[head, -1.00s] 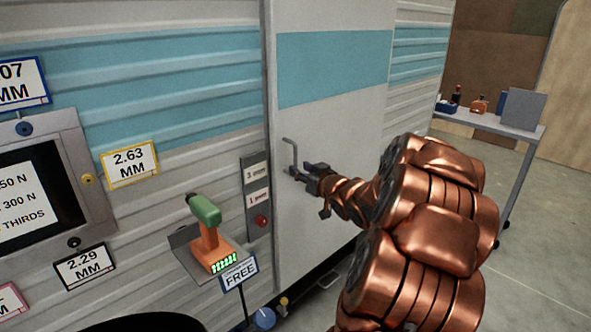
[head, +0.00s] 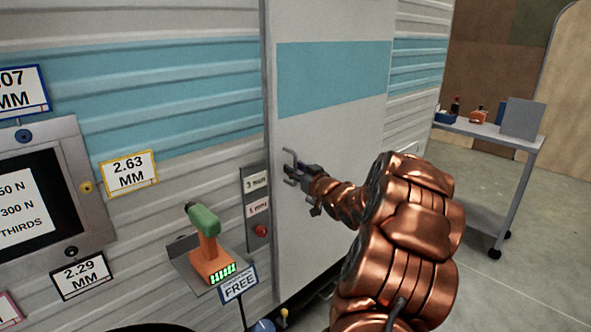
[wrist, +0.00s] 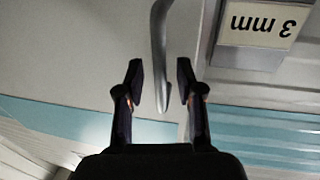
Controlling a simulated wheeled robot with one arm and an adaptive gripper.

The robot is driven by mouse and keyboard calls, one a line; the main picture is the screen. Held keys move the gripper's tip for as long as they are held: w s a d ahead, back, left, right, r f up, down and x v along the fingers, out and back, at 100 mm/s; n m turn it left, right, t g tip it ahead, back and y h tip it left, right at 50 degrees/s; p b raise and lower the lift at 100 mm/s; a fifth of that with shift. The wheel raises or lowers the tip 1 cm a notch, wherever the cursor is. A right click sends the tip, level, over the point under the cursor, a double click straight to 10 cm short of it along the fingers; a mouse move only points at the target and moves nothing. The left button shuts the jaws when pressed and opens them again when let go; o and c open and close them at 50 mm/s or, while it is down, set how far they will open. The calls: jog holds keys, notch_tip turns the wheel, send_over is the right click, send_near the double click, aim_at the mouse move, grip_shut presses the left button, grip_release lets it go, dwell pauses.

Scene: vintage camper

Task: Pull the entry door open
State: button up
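The entry door (head: 320,135) is a pale panel with a blue band, and it looks shut against the camper wall. Its grey bent handle (head: 288,157) is near the door's left edge. My gripper (head: 289,170) is at the handle in the head view, partly covering it. In the wrist view, the handle (wrist: 158,50) comes down from the top and its rounded end sits between the two dark fingers of my open gripper (wrist: 161,82). Gaps show on both sides of the bar, so the fingers are not closed on it.
A plate with "3 mm" and "5 mm" labels (head: 257,205) is just left of the door. An orange and green tool (head: 210,245) sits on a wall shelf further left. A grey cart (head: 485,128) stands at the right. Open floor (head: 540,260) lies around it.

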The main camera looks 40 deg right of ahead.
jog(key=shift+w, duration=0.2)
grip_shut()
dwell(0.6)
